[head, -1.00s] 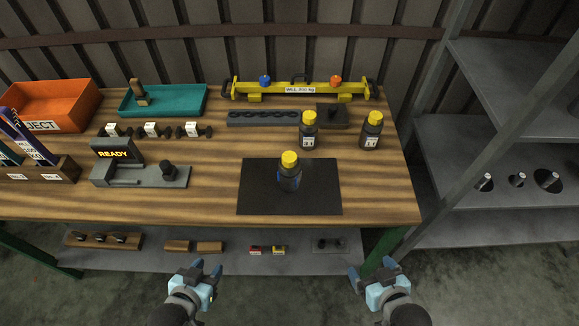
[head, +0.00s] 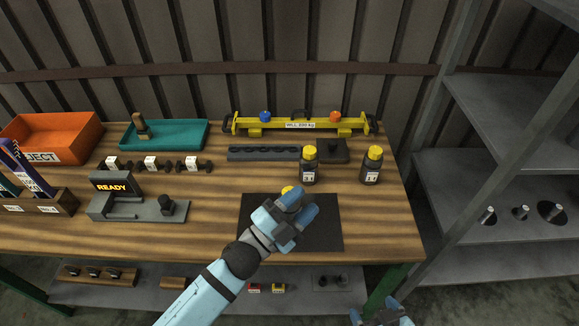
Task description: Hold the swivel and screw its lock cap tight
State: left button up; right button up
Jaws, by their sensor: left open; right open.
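The dark swivel with its yellow lock cap stands on the black mat (head: 325,238). Only a bit of the yellow cap (head: 287,189) shows; the body is hidden behind my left gripper. My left gripper (head: 297,208) is open and reaches over the mat right at the swivel, its fingers overlapping it in the picture. Whether the fingers touch it or stand around it, I cannot tell. My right gripper (head: 384,311) is open, low at the bottom edge of the head view, partly cut off, in front of the table and away from the swivel.
Two dark yellow-capped units, one left (head: 309,166) and one right (head: 372,165), stand behind the mat. Behind them are a yellow lifting beam (head: 300,125) and a grey slotted block (head: 262,153). A READY station (head: 138,206) stands left. A grey shelf rack (head: 500,160) stands right.

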pick_arm(q)
jog(key=s+d+r+m+g+y, duration=0.1)
jog(key=s+d+m+g, duration=0.1)
jog(key=d+m+g, duration=0.65)
jog(key=s+d+r+m+g, duration=0.2)
jog(key=d+m+g, duration=0.1)
jog(key=m+g, duration=1.05)
pick_arm(e)
jog(key=shift+s+a+f+b, duration=0.1)
jog(key=shift+a+f+b, duration=0.05)
jog(key=shift+f+b, duration=0.7)
jog(key=shift+o, duration=0.3)
jog(key=shift+f, duration=0.1)
jog(key=n+y, duration=0.5)
jog(key=y, duration=0.1)
send_near(297, 209)
pick_arm(q)
jog(key=w+a+f+m+t+y, duration=0.4)
jog(key=w+a+m+t+y, duration=0.4)
jog(key=w+a+y, duration=0.5)
jog(key=w+m+y, duration=0.1)
jog(key=w+y, duration=0.1)
jog(key=y, duration=0.1)
jog(key=shift+w+a, duration=0.35)
jog(key=shift+a, duration=0.05)
pick_arm(e)
jog(key=shift+g, duration=0.4)
jog(key=x, duration=1.2)
jog(key=shift+w+a, duration=0.15)
jog(key=shift+w, duration=0.3)
